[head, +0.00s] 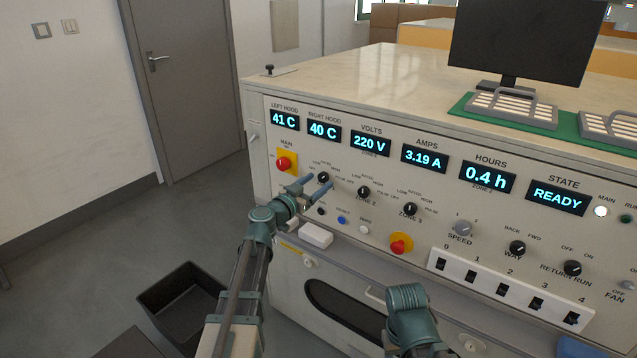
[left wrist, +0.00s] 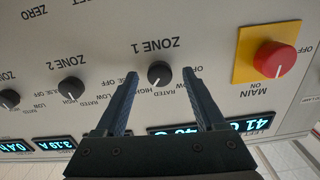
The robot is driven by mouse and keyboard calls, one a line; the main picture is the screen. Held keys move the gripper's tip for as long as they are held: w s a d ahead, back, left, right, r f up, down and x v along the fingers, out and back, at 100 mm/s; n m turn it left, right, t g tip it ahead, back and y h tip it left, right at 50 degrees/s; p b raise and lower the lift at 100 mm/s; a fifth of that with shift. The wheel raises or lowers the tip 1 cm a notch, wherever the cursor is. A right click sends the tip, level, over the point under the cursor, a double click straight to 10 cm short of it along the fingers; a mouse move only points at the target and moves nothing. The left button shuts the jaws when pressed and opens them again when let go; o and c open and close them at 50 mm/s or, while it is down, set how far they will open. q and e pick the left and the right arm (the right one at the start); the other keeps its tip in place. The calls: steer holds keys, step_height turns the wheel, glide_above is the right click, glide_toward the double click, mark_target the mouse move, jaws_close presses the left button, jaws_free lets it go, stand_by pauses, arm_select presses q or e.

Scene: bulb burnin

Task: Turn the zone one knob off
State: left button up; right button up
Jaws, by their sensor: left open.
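The zone one knob (head: 323,177) is a small round black knob on the pale front panel, below the left hood and right hood displays. In the left wrist view the panel appears upside down, and the knob (left wrist: 160,73) shows under the ZONE 1 label. Its white mark seems to point toward the HIGH side of its scale. My left gripper (head: 320,182) is open in front of the panel. Its two dark fingers stand on either side of the knob in the left wrist view, with visible gaps, not closed on it. My right gripper is not seen; only part of my right arm shows.
The red main button (head: 284,163) on a yellow plate sits left of the knob. The zone 2 knob (head: 364,192) and zone 3 knob (head: 410,209) are to its right. A white block (head: 316,235) sticks out below. A black bin (head: 183,299) stands on the floor.

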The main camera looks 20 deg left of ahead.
arm_select(q)
steer(key=shift+w+d, duration=0.2)
steer(key=shift+w, duration=0.3)
jaws_close()
